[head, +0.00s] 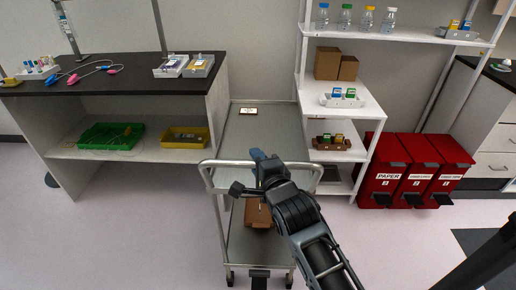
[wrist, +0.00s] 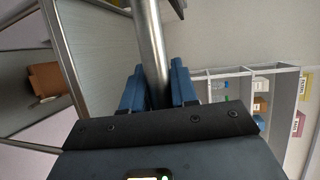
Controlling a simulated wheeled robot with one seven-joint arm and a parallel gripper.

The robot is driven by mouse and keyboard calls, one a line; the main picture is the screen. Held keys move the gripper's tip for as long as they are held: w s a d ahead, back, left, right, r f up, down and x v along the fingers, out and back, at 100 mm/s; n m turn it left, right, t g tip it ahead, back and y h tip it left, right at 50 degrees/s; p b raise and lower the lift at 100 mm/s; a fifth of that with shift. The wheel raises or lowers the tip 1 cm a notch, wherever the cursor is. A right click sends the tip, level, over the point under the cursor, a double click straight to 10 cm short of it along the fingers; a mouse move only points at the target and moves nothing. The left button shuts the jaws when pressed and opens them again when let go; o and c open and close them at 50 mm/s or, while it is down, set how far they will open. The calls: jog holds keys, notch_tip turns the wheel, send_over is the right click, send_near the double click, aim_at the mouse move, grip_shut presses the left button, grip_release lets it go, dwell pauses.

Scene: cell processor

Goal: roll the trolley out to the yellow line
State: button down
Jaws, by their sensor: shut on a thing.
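The trolley (head: 264,128) is a grey metal cart with two shelves and a push handle at its near end. It stands between the dark-topped bench and the white shelf unit. My gripper (head: 262,158) is at the handle in the head view. In the wrist view, the blue fingers of my gripper (wrist: 158,88) are shut around the handle bar (wrist: 148,40). A brown box (head: 257,213) lies on the trolley's lower shelf, and it also shows in the wrist view (wrist: 47,80). A small framed card lies on the top shelf. No yellow line shows in either view.
The bench (head: 120,82) is close on the trolley's left. The white shelf unit (head: 357,98) is close on its right. Red bins (head: 410,170) stand further right. The pale floor (head: 130,230) is clear in front and at the left.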

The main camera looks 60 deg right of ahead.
jog(key=shift+s+a, duration=0.3)
jog(key=shift+a, duration=0.4)
jog(key=shift+s+a, duration=0.25)
jog(key=shift+a, duration=0.4)
jog(key=shift+s+a, duration=0.3)
jog(key=shift+a, duration=0.4)
jog(key=c, duration=1)
grip_release()
jog(key=shift+o, duration=0.2)
jog(key=shift+s, duration=0.1)
jog(key=v, duration=0.7)
jog(key=shift+s+a, duration=0.2)
jog(key=shift+r, duration=0.1)
